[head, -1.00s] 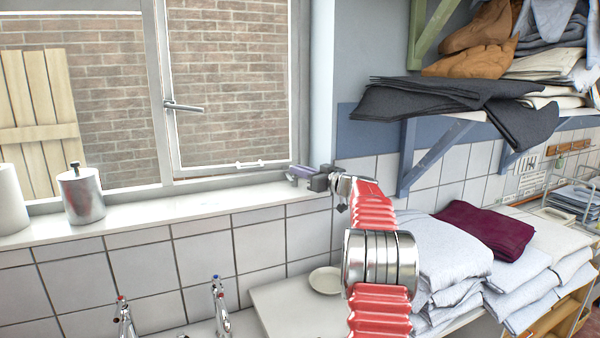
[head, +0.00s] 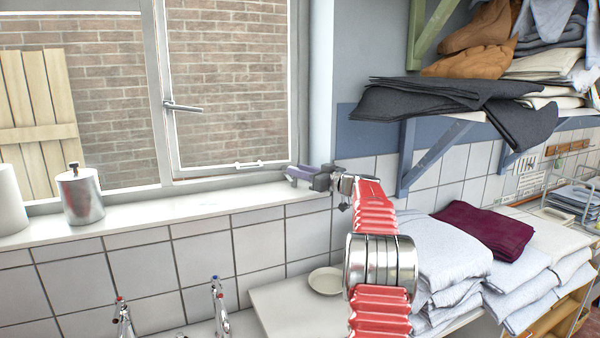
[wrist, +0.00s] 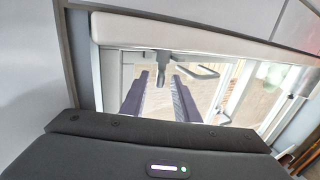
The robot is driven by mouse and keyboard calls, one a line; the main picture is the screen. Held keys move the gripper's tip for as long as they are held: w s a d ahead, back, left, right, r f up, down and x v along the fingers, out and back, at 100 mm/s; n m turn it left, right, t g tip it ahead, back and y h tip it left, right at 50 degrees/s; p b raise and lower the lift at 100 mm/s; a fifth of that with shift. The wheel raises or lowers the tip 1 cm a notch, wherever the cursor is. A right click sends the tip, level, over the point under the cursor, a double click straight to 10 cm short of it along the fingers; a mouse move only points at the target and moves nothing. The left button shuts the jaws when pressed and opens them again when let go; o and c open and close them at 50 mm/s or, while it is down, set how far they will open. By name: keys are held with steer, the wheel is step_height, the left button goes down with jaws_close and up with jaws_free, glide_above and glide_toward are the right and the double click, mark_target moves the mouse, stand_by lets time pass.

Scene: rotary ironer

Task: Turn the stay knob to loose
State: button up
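The window stay with its small pale knobs (head: 262,163) lies along the bottom rail of the right window pane in the head view. My gripper (head: 294,174) has purple fingers and is just right of the stay, above the right end of the sill. In the wrist view my gripper (wrist: 158,92) has its two fingers apart, with nothing seen held between them. I cannot tell whether this fitting is the stay knob, or how the knob is set.
The window handle (head: 184,107) sticks out from the frame. A metal canister (head: 80,196) stands on the sill (head: 180,217). The wall and shelf bracket (head: 432,155) are close to my arm at right. Folded towels (head: 440,250) lie below. The sill's middle is clear.

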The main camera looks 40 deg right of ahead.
steer(key=s+d, duration=0.1)
steer(key=s, duration=1.2)
steer(key=shift+s+d, duration=0.25)
steer(key=shift+s, duration=0.1)
steer(key=shift+c, duration=0.4)
